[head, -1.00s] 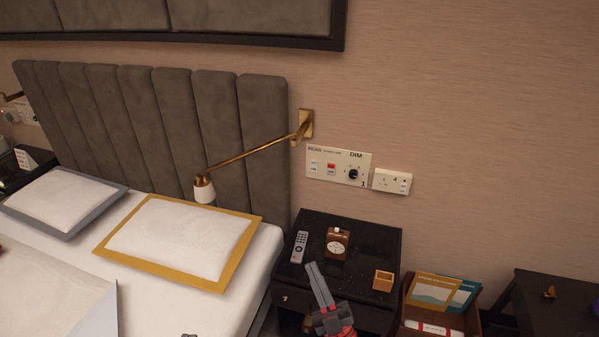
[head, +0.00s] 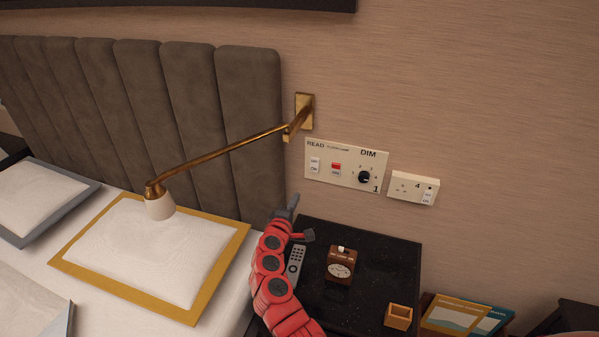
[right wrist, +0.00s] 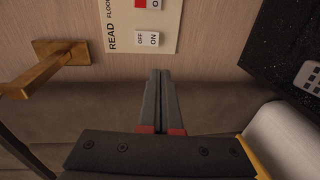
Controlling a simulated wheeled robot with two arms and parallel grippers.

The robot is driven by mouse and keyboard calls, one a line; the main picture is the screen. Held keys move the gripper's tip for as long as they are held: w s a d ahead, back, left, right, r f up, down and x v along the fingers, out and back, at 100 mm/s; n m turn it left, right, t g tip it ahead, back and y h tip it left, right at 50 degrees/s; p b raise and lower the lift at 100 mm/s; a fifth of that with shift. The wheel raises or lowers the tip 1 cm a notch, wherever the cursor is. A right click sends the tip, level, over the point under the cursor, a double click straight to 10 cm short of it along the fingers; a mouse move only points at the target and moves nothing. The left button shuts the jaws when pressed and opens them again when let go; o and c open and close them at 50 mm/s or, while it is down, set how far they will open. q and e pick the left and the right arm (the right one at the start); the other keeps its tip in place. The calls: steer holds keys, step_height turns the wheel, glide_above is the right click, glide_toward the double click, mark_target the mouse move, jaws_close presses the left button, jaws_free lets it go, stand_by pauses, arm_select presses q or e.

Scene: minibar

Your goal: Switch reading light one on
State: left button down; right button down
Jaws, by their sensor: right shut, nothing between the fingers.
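The cream wall panel (head: 325,180) has a white switch (head: 315,165) under the word READ, a red switch and a black dim dial. In the right wrist view the READ switch (right wrist: 147,39) is marked OFF and ON. The brass reading lamp (head: 215,154) on the wall has a white shade (head: 160,205) over the pillow. My right gripper (head: 294,200) is just below and left of the panel. In the right wrist view its fingers (right wrist: 160,74) are shut and empty, their tips a little below the READ switch. My left gripper is out of view.
The black nightstand (head: 385,255) holds a remote (head: 296,262), a brown clock (head: 341,264) and a small wooden box (head: 399,317). A socket plate (head: 413,188) is right of the panel. The padded headboard (head: 245,130) and lamp arm are on the left.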

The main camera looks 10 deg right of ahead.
steer(key=shift+d+r+h, duration=0.3)
steer(key=shift+r+h, duration=0.1)
steer(key=shift+r, duration=0.05)
steer(key=shift+w, duration=0.1)
steer(key=b, duration=0.1)
glide_toward(313, 171)
steer(key=b+x, duration=0.4)
steer(key=x, duration=0.1)
steer(key=shift+w+d, duration=0.25)
steer(key=shift+w, duration=0.05)
steer(key=shift+w+d+b, duration=0.25)
steer(key=shift+w+b, duration=0.2)
